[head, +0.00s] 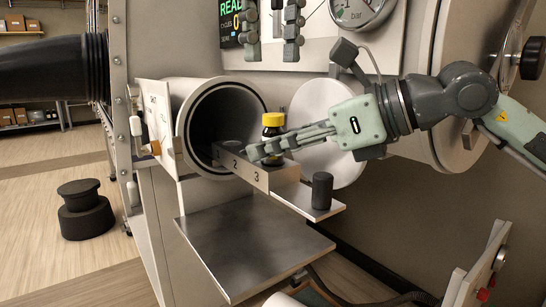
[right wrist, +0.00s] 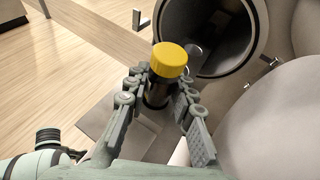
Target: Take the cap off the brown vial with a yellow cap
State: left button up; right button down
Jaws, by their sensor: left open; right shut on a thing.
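The brown vial (head: 272,131) stands upright with its yellow cap (head: 272,119) on, at the mouth of the round port, near the number 3 on the tray. The right wrist view shows the yellow cap (right wrist: 169,58) above the dark vial body (right wrist: 158,92). My right gripper (head: 262,150) comes in from the right and is shut on the vial below its cap; its fingers also show on both sides of the vial in the right wrist view (right wrist: 164,82). My left gripper (head: 271,52) is open and empty, fingers pointing down above the vial, apart from it.
The numbered tray (head: 262,179) reaches out of the round port (head: 184,137). A dark cylinder (head: 322,190) stands on its outer plate. A greyish item (head: 231,147) sits deeper in. A metal shelf (head: 252,249) lies below. The round white door (head: 331,171) is open behind my right gripper.

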jog(key=c, duration=1.2)
grip_release()
